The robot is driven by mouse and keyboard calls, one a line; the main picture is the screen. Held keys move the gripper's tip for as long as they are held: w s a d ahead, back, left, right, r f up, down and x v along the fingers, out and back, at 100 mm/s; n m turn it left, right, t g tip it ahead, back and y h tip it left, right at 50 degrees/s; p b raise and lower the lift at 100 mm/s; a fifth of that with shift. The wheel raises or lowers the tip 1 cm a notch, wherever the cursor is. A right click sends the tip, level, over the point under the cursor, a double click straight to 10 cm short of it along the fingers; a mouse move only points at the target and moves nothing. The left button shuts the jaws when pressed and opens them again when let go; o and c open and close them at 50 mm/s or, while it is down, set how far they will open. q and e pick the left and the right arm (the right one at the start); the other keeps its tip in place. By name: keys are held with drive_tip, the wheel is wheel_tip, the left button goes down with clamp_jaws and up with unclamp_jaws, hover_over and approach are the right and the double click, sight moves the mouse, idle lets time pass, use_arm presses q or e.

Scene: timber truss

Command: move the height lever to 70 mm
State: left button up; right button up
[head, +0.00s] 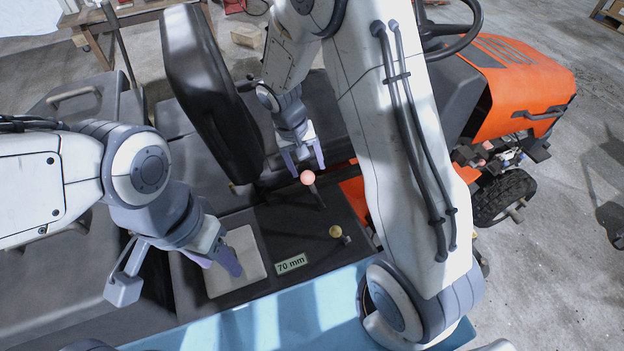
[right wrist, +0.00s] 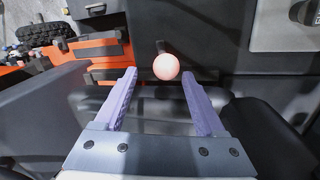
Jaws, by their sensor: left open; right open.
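The height lever has a pink ball knob (head: 308,177) on a dark stem (head: 318,196) that rises from the dark mower console; its slot is not clear. The knob also shows in the right wrist view (right wrist: 166,67), just beyond and between the fingertips. My right gripper (head: 305,161) is open at the knob, its two purple fingers on either side; contact cannot be told. A "70 mm" label (head: 291,263) lies on the console, nearer the front than the knob. My left gripper (head: 219,263) is open and empty over a pale grey pad (head: 257,271), left of the label.
A small brass knob (head: 335,231) stands on the console right of the label. The black seat (head: 208,85) rises behind and left of the lever. The orange hood (head: 520,85) and steering wheel (head: 450,30) are at right. A light blue surface (head: 270,325) runs along the front.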

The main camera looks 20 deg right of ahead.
sight(312, 181)
drive_tip(key=x, duration=0.7)
clamp_jaws()
drive_tip(key=shift+s, duration=0.15)
idle(1.2)
